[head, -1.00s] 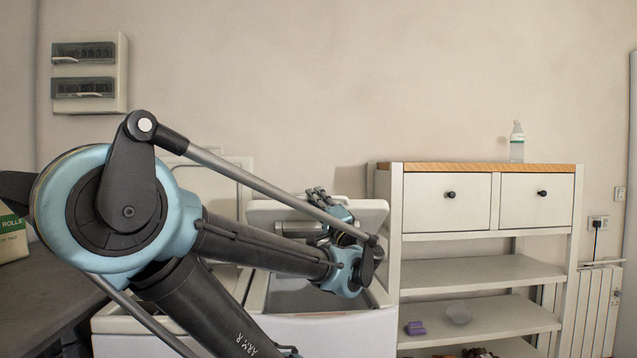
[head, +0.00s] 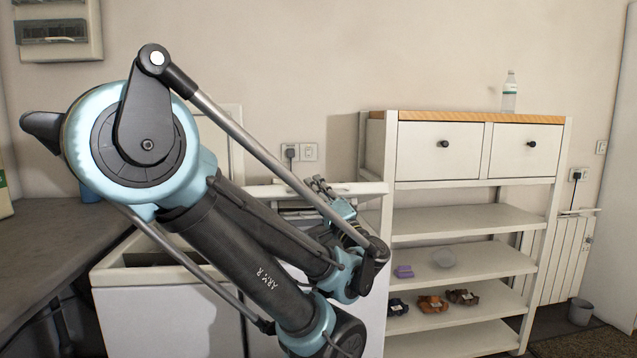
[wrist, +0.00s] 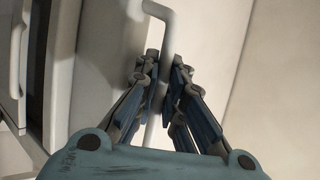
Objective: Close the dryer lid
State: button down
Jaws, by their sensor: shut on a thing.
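Two white top-loading machines stand side by side, mostly behind my arm. The left machine (head: 110,305) shows a dark opening on top, with a white panel (head: 236,150) upright behind it. At the right machine, a white lid (head: 372,188) shows as a thin, nearly edge-on slab. My gripper (head: 322,188) is at this lid. In the wrist view my gripper (wrist: 160,82) is shut on a pale bar handle (wrist: 160,14), with fingers on both sides of it. My arm hides most of the right machine and its opening. I see no label telling which machine is the dryer.
A white shelf unit (head: 465,222) with two drawers stands close on the right, a bottle (head: 509,92) on top. A dark counter (head: 45,245) is at the left. A wall socket (head: 299,152) is behind the machines. A small bin (head: 580,311) stands on the floor at right.

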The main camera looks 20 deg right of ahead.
jog(key=shift+f, duration=0.25)
jog(key=c, duration=1.9)
grip_release()
jog(key=shift+c, duration=0.2)
jog(key=shift+r, duration=0.15)
jog(key=shift+w+r, duration=0.15)
jog(key=shift+r, duration=2.55)
jog(key=o, duration=0.4)
notch_tip(320, 180, up, 2)
jog(key=shift+r, duration=0.25)
jog(key=o, duration=0.5)
jog(key=shift+w+r, duration=0.1)
jog(key=shift+r, duration=0.85)
jog(key=shift+c, duration=0.2)
